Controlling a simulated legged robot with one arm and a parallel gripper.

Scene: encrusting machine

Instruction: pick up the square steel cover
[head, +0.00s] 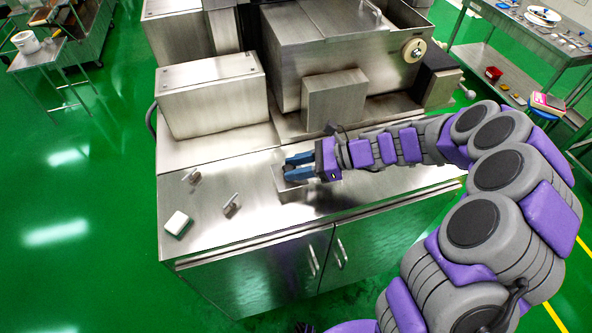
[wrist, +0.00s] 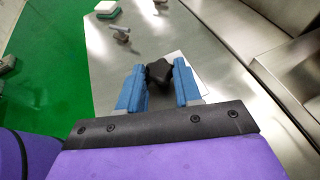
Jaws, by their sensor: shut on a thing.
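The square steel cover (head: 278,182) is a flat, shiny plate at the middle of the steel counter in the head view, partly hidden under my gripper. In the wrist view a bright strip of the cover (wrist: 195,70) shows beside the right finger. My gripper (head: 290,166) has blue fingers. In the wrist view my gripper (wrist: 158,76) is shut on a dark knob (wrist: 158,72) between its fingers, which appears to be the cover's handle. I cannot tell whether the cover touches the counter.
The steel counter (head: 225,240) has free room in front. Two small metal fittings (head: 232,204) (head: 192,177) and a white-and-green sponge (head: 177,223) lie to the left. The machine's steel boxes (head: 335,100) stand behind. A side table (head: 490,50) with dishes is at upper right.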

